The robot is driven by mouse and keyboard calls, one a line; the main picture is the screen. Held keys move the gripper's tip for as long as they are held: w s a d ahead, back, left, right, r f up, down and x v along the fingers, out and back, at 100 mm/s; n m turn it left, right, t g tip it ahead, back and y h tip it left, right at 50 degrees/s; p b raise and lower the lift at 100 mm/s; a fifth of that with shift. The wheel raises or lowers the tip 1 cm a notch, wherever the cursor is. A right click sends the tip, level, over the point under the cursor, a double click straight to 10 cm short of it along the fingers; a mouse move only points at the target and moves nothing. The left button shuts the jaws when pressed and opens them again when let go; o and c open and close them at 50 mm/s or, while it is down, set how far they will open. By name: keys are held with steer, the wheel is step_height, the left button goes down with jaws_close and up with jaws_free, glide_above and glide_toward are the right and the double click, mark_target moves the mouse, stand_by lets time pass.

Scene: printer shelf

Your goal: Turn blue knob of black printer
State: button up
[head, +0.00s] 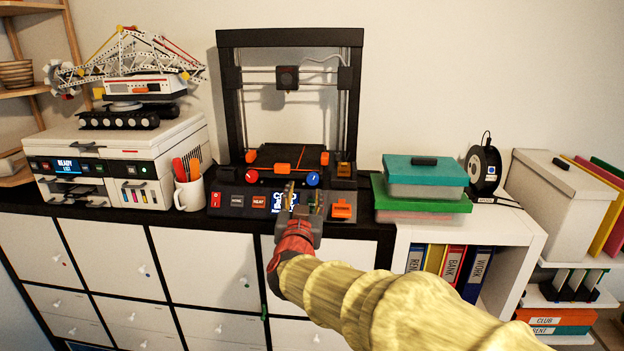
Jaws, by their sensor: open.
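The black printer (222,110) stands on the dark cabinet top against the wall, with an upright frame and an orange-trimmed bed. Its blue knob (312,179) is at the front right of the bed, and a red knob (252,176) is at the front left. My gripper (302,197) is in front of the printer's control panel, just below and left of the blue knob in the picture. It is open, with its fingers pointing toward the printer, and I see nothing between them. It hides part of the panel and its screen. I cannot tell whether a finger touches the printer.
A white printer (125,165) with a crane model (130,75) on top stands left. A mug (188,194) of tools stands close to the black printer's left side. Teal and green boxes (425,171) and a black spool (484,168) are right. Bare wall is behind.

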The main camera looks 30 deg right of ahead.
mark_target(312, 180)
steer(key=shift+m+h, duration=0.4)
steer(key=shift+m, duration=0.1)
steer(key=x, duration=0.5)
steer(key=d+p+x, duration=0.1)
steer(key=x, duration=0.2)
steer(key=shift+s+f, duration=0.25)
steer(key=shift+s, duration=0.15)
steer(key=shift+c, duration=0.8)
jaws_close()
